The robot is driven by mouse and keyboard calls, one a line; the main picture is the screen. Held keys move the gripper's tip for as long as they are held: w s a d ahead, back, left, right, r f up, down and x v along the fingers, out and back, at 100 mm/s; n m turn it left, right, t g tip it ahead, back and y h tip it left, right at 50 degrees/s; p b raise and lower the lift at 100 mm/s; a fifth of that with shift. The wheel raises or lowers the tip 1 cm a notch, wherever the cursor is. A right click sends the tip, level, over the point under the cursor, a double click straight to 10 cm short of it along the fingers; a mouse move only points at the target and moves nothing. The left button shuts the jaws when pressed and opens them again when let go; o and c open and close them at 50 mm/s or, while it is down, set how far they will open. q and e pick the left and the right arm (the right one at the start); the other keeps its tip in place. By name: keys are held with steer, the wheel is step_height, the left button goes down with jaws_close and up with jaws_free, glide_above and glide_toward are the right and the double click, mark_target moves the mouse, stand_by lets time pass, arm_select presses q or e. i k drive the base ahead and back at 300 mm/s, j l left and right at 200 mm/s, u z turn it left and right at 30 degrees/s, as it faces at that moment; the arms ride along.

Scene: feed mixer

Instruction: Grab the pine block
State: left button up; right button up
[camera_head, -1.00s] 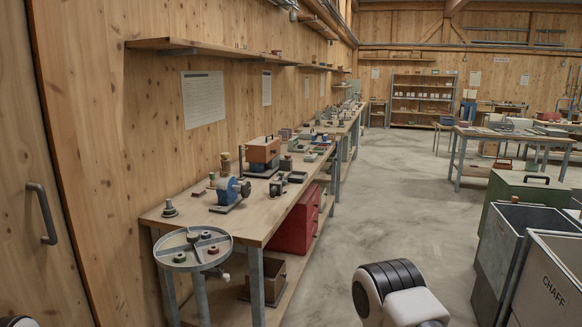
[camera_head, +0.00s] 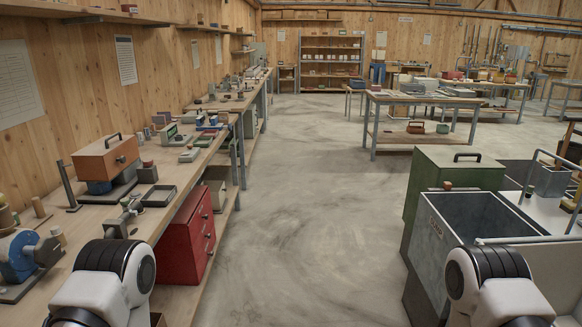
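I cannot single out a pine block with certainty. Small pale wooden pieces (camera_head: 38,207) stand on the left workbench (camera_head: 98,221), near a blue machine (camera_head: 28,254), but they look round rather than block-shaped. More small items farther along the bench are too small to identify. Links of both my arms show at the bottom edge, left and right. Neither gripper is in view, so I cannot see whether they hold anything.
A red drawer cabinet (camera_head: 187,250) stands under the left bench. A grey metal bin (camera_head: 478,225) and a green lidded bin (camera_head: 450,180) stand at right. A table (camera_head: 420,99) is beyond them. The concrete floor between is clear.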

mark_target(223, 116)
steer(key=i, duration=3.2)
